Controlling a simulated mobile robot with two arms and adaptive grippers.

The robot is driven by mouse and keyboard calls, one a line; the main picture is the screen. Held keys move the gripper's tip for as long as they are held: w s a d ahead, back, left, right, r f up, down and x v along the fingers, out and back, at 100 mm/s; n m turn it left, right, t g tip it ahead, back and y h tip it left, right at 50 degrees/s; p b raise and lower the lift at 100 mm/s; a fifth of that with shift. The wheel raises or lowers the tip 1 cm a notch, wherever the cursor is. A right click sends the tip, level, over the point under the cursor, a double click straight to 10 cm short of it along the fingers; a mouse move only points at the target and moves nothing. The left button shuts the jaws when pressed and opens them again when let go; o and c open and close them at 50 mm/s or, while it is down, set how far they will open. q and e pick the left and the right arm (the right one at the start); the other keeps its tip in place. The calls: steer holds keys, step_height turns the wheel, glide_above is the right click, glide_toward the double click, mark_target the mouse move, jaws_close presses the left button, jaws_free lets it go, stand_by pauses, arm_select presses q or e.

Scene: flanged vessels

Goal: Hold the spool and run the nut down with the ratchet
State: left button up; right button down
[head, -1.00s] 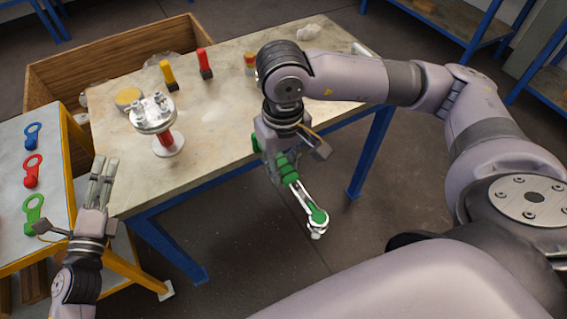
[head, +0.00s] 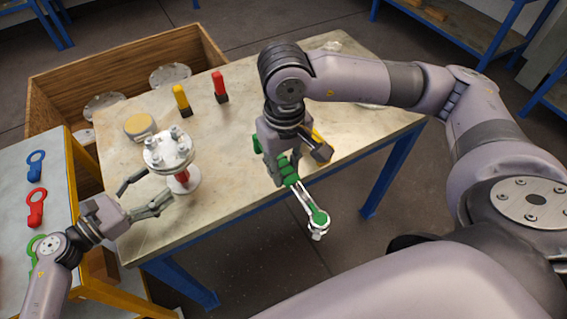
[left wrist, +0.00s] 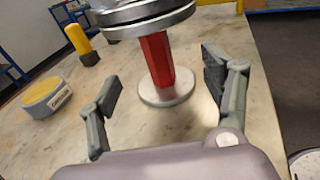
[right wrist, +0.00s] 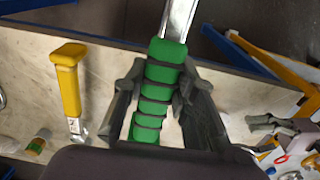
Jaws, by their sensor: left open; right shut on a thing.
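The spool (head: 181,177) stands upright on the table, with a red middle and silver flanges. Bolts and nuts stick up from its top flange (head: 168,150). In the left wrist view its red body (left wrist: 156,62) rises between my open fingers, touching neither. My left gripper (head: 147,197) is open in front of the spool, its fingers spread to either side; it also shows in the left wrist view (left wrist: 160,90). My right gripper (head: 277,170) is shut on the green handle (right wrist: 155,98) of the ratchet (head: 305,198). The ratchet's silver head hangs past the table's front edge.
A yellow-handled tool (head: 181,100) and a red-handled tool (head: 220,87) stand at the back of the table (head: 235,140), near a yellow-topped tin (head: 139,126). Blue, red and green ring-ended tools lie on the left side table (head: 15,195). A wooden crate (head: 60,90) stands behind.

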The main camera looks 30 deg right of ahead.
mark_target(179, 181)
arm_select(q)
steer(key=x, duration=0.2)
steer(key=b+x, duration=0.1)
steer(key=x, duration=0.2)
steer(key=shift+w+a+f, duration=0.1)
steer(key=shift+a+f, duration=0.05)
steer(key=shift+f, duration=0.05)
arm_select(e)
steer(key=shift+w+f, duration=0.2)
steer(key=shift+f, duration=0.35)
arm_select(q)
steer(key=shift+b+x, duration=0.35)
steer(key=shift+x, duration=0.5)
arm_select(e)
steer(key=shift+f, duration=0.25)
arm_select(q)
steer(key=shift+r, duration=0.15)
steer(key=c, duration=1.6)
steer(key=shift+a, duration=0.1)
